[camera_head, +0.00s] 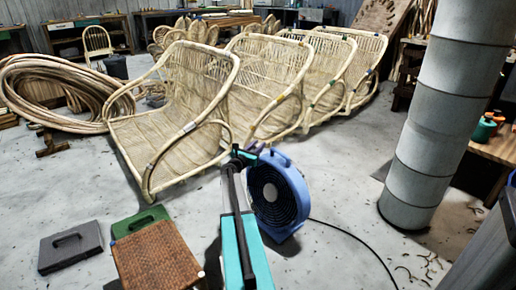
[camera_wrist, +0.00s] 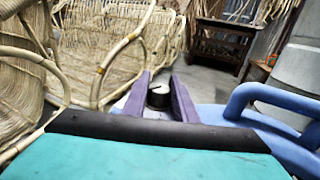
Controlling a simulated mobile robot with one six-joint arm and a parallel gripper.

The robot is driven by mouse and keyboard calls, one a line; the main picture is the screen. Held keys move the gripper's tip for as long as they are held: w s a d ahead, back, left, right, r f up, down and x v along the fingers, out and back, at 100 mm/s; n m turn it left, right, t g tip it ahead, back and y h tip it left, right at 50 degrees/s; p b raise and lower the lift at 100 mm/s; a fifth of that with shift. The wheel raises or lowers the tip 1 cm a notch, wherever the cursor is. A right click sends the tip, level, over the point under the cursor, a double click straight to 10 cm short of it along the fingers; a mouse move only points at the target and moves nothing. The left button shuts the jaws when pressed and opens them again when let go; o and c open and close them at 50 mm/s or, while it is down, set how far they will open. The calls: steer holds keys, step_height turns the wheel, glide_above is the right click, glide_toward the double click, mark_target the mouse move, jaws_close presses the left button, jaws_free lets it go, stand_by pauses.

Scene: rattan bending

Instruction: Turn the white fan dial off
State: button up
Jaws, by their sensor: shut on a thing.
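In the head view my gripper (camera_head: 243,153) is at the fan's top left, and the dial cannot be made out there.
Rattan chair frames (camera_head: 185,110) stand in a row close behind the fan. A grey column (camera_head: 440,120) rises at the right. A woven brown stool (camera_head: 155,258), a green case (camera_head: 140,221) and a dark case (camera_head: 70,247) are at lower left. A black cable (camera_head: 350,236) runs across the floor.

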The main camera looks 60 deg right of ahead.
steer(key=shift+s+f+n+t+b, duration=0.15)
steer(key=shift+n+t+b, duration=0.45)
steer(key=shift+t+b, duration=0.45)
steer(key=shift+n+t+y+b, duration=0.3)
steer(key=shift+n+t+b, duration=0.25)
steer(key=shift+t, duration=0.1)
steer(key=o, duration=1)
steer(key=shift+o, duration=0.2)
steer(key=shift+a, duration=0.2)
steer(key=p+v, duration=0.3)
steer(key=v, duration=1)
steer(key=shift+a+p, duration=0.25)
steer(key=shift+p, duration=0.05)
